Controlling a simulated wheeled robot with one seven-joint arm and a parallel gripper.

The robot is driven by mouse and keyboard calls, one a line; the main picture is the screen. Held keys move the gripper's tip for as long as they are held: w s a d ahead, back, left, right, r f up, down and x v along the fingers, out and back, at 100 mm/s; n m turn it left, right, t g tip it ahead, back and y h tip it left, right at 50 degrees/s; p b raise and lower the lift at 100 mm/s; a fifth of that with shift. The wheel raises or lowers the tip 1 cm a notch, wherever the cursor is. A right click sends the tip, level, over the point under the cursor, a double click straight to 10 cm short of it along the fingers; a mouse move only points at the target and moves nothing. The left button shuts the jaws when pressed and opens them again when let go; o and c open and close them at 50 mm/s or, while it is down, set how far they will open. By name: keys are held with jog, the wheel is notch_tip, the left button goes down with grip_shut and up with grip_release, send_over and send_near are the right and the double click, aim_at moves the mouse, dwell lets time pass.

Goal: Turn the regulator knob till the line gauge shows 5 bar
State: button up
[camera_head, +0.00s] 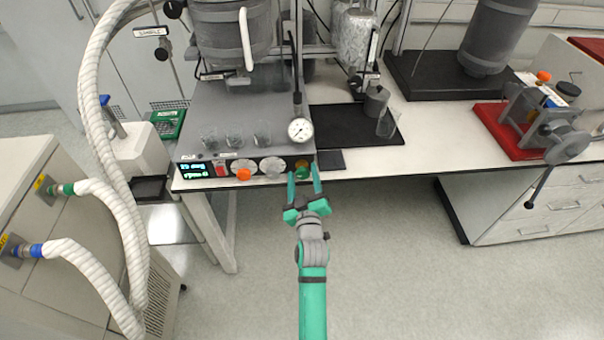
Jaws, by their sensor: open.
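A round white-faced gauge (300,130) stands at the right front of the grey reactor unit; its reading is too small to tell.
Several small glass beakers (235,139) stand on the unit's top. A black mat (345,126) with a beaker lies to the right. Thick white hoses (91,100) run down the left. The floor in front of the bench is clear.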

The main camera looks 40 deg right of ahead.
jog(key=shift+w+d, duration=0.3)
jog(key=shift+w, duration=0.25)
jog(key=shift+s, duration=0.1)
jog(key=shift+c, duration=1.3)
jog(key=shift+d, duration=0.1)
jog(key=c, duration=0.8)
